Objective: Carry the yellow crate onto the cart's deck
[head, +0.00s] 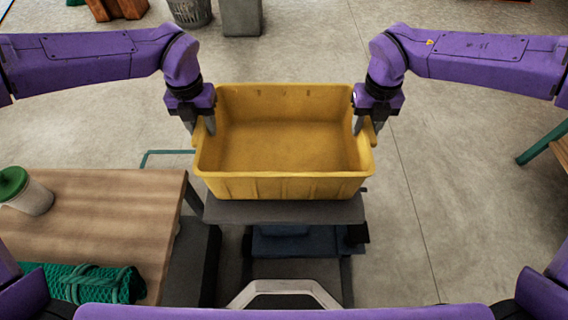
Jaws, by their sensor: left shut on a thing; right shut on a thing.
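The yellow crate (282,186) is upright, level and empty, in the middle of the head view. My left gripper (208,126) is shut on its left end wall. My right gripper (359,124) is shut on its right end wall. A flat dark grey surface (285,212), which may be the cart's deck, shows under the crate's near side. The crate hides most of this surface. I cannot tell whether the crate rests on it or hangs just above it.
A wooden table (110,210) stands at the left, close to the grey surface, with a green-lidded cup (30,194) and a rolled green net (85,284) on it. A grey bin (241,17) stands at the back. Concrete floor is open on the right.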

